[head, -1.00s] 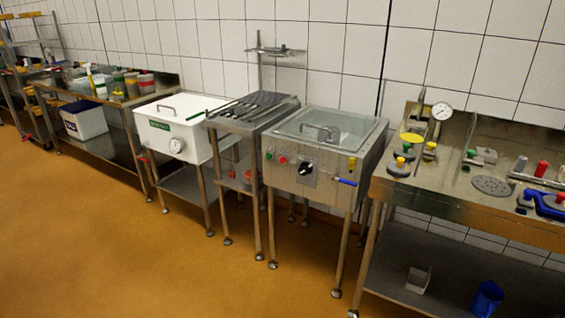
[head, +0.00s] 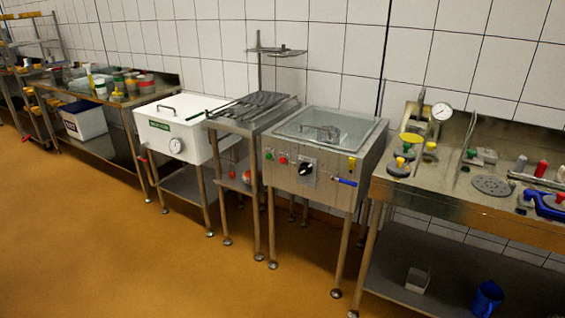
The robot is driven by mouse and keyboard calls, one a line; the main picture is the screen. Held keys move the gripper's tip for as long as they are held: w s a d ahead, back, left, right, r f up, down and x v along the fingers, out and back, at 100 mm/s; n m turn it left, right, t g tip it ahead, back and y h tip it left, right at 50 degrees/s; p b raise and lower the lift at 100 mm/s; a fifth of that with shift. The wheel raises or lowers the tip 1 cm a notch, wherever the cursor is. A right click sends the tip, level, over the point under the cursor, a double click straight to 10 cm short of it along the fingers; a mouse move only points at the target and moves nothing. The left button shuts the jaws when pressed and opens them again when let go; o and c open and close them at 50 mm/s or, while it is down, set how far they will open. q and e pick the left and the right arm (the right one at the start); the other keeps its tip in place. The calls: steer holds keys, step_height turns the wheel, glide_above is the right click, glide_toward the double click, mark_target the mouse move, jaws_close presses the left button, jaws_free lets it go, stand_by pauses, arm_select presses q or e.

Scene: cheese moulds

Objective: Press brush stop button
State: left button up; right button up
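A steel cabinet (head: 318,180) on legs stands in the middle of the head view, with a clear lid (head: 330,125) on top. On its front are a green button (head: 269,155), a red button (head: 283,160) to its right, and a black knob (head: 306,168) further right. A blue-handled lever (head: 346,182) and a small yellow part (head: 352,164) are at its right side. I cannot read any label that tells which button is the brush stop. Neither of my grippers is in view, and nothing touches the buttons.
Left of the cabinet stand a narrow steel stand (head: 252,130) with dark slats and a white lidded box (head: 180,128) with a dial. A steel bench (head: 450,205) with moulds and tools stands at the right. The orange floor (head: 150,260) in front is clear.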

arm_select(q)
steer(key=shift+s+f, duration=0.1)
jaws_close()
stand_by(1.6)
